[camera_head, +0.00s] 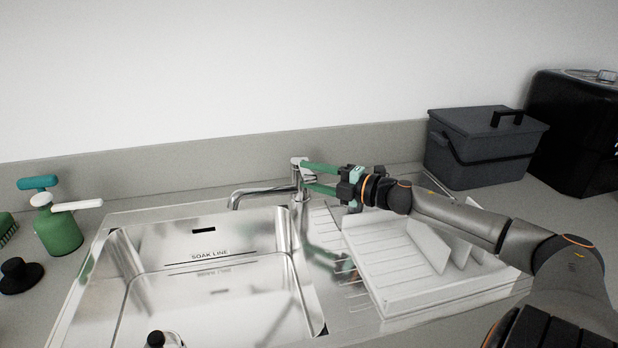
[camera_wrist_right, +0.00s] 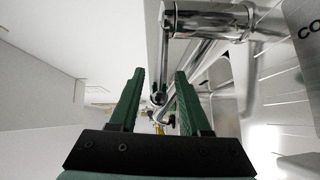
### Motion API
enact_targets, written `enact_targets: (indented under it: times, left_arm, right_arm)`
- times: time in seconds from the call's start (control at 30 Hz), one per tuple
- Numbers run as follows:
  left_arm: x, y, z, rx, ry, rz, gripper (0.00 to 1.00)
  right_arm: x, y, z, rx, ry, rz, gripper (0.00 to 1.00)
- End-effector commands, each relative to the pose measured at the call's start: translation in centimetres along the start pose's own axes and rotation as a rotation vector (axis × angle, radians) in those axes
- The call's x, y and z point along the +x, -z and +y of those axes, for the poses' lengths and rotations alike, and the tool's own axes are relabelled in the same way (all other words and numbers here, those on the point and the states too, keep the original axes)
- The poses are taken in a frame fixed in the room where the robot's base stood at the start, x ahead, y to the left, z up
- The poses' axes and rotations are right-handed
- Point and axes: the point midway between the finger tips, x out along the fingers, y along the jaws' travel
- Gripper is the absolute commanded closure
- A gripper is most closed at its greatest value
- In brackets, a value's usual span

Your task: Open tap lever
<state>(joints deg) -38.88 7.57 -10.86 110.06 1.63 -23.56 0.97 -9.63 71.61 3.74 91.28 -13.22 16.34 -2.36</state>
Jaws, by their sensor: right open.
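The chrome tap (camera_head: 298,212) stands upright behind the sink, its spout reaching left over the basin. Its lever is near the top of the tap, partly hidden by my fingers in the head view. In the right wrist view the tap body (camera_wrist_right: 212,20) is at the upper right, and a thin lever rod (camera_wrist_right: 160,92) with a round end appears between the fingers. My right gripper (camera_head: 306,177) is open, its green fingers pointing left at the tap top; it also shows in the wrist view (camera_wrist_right: 160,76). Contact cannot be told. My left gripper is out of view.
The steel sink (camera_head: 200,285) lies below the tap. A white dish rack (camera_head: 400,262) sits under my right arm. A dark grey lidded box (camera_head: 480,155) and a black appliance (camera_head: 575,125) stand at the right. A green spray bottle (camera_head: 57,228) stands left.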

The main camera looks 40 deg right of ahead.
Motion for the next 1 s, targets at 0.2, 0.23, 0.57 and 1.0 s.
enact_targets:
  times: [0.2,0.23,0.57,1.0]
  left_arm:
    - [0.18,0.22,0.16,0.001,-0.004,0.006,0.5]
    - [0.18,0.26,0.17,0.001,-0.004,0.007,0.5]
    - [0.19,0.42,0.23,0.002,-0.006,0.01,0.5]
    - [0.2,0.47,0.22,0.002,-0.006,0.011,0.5]
  right_arm:
    - [0.73,-0.07,0.06,-0.002,0.0,-0.002,0.53]
    - [0.77,-0.08,0.08,-0.002,0.0,-0.002,0.53]
    - [0.86,-0.05,0.03,-0.002,0.001,-0.001,0.53]
    - [0.85,-0.03,0.02,-0.002,0.001,-0.001,1.0]
